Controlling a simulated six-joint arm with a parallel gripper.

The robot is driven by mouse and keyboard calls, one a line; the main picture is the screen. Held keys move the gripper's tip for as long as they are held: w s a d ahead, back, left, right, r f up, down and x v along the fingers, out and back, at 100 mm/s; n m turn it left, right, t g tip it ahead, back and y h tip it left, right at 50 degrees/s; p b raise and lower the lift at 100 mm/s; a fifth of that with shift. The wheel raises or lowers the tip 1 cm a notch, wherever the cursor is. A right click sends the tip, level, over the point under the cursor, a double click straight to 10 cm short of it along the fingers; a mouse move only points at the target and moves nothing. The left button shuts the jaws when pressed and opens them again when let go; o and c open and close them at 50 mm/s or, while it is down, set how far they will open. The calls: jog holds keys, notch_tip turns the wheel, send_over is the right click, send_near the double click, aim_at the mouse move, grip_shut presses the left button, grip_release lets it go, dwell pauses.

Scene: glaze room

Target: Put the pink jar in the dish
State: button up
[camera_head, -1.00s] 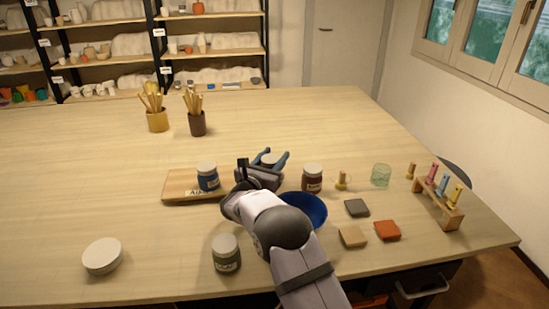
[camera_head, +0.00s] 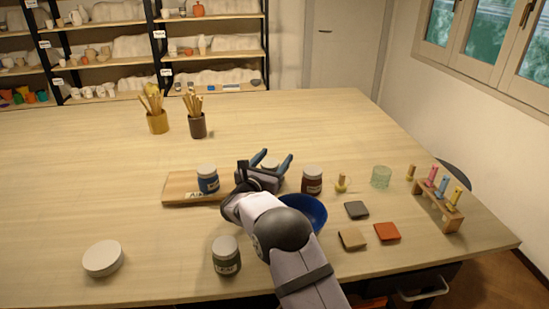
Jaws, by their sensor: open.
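My gripper (camera_head: 272,160) is open near the middle of the table, with its blue fingers pointing away from the camera. A jar with a pale lid (camera_head: 270,164) shows between the fingers. Its body is hidden behind my gripper, so I cannot tell its colour or whether the fingers touch it. No plainly pink jar shows elsewhere. The dish, a deep blue bowl (camera_head: 312,208), stands nearer the camera and to the right, partly covered by my arm. What shows of its inside looks empty.
A blue jar (camera_head: 208,182) stands on a wooden board (camera_head: 178,187) at left. A dark red jar (camera_head: 312,182) is close right of my gripper. A dark green jar (camera_head: 226,258) and round white lidded piece (camera_head: 103,258) are in front. Tiles (camera_head: 387,231) and a peg rack (camera_head: 440,208) stand right.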

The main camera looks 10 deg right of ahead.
aim_at(266, 168)
jog(key=b+v, duration=0.1)
jog(key=v, duration=0.2)
jog(key=shift+s+a+r, duration=0.1)
jog(key=shift+s+a, duration=0.05)
notch_tip(266, 168, up, 6)
jog(key=shift+f+b, duration=0.2)
jog(key=shift+b, duration=0.55)
jog(key=shift+r, duration=0.8)
